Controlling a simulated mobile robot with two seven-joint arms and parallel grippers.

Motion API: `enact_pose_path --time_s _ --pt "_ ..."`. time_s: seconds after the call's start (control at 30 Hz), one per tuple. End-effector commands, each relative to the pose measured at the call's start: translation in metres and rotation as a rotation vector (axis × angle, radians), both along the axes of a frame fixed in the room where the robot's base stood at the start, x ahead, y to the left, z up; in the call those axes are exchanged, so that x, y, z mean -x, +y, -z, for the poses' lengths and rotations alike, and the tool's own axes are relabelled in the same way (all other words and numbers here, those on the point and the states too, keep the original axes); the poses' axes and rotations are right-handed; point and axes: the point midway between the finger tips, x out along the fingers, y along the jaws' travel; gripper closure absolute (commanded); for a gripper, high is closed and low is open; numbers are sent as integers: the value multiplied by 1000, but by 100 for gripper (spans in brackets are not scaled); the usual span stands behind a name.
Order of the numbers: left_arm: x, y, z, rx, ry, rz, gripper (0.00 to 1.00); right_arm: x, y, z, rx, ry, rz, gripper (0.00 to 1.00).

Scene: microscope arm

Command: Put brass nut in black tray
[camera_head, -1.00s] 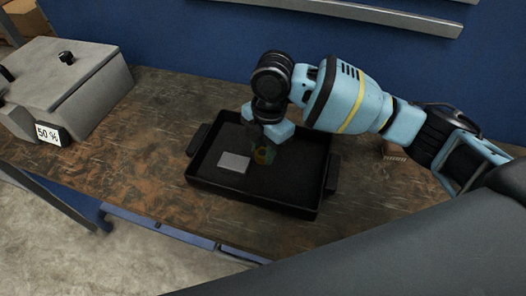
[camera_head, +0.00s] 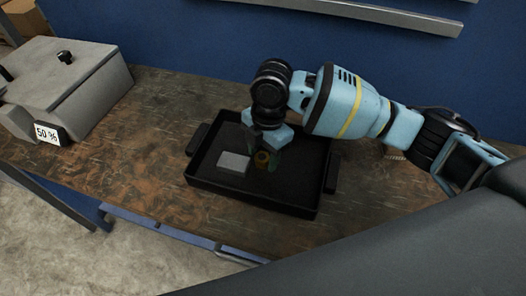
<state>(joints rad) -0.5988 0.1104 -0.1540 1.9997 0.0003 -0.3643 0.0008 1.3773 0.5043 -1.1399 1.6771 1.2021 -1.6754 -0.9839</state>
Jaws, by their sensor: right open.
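The black tray (camera_head: 215,189) lies on the worn workbench, right of the picture's middle line of the bench front. My left gripper is not in view.
A flat grey block (camera_head: 234,162) lies in the tray beside the nut. The bench (camera_head: 120,160) between box and tray is clear. A blue wall stands behind.

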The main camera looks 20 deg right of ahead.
Motion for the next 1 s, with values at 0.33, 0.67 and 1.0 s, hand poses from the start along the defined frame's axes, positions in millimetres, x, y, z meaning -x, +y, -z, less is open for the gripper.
enact_pose_path --time_s 0.33,0.67,1.0 --pt "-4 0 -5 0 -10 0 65 -4 -5 -49 -1 -6 2 48" --pt "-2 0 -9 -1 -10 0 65 -6 -11 -107 0 -3 0 48" --pt "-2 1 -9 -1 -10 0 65 -6 -13 -122 0 1 0 48"
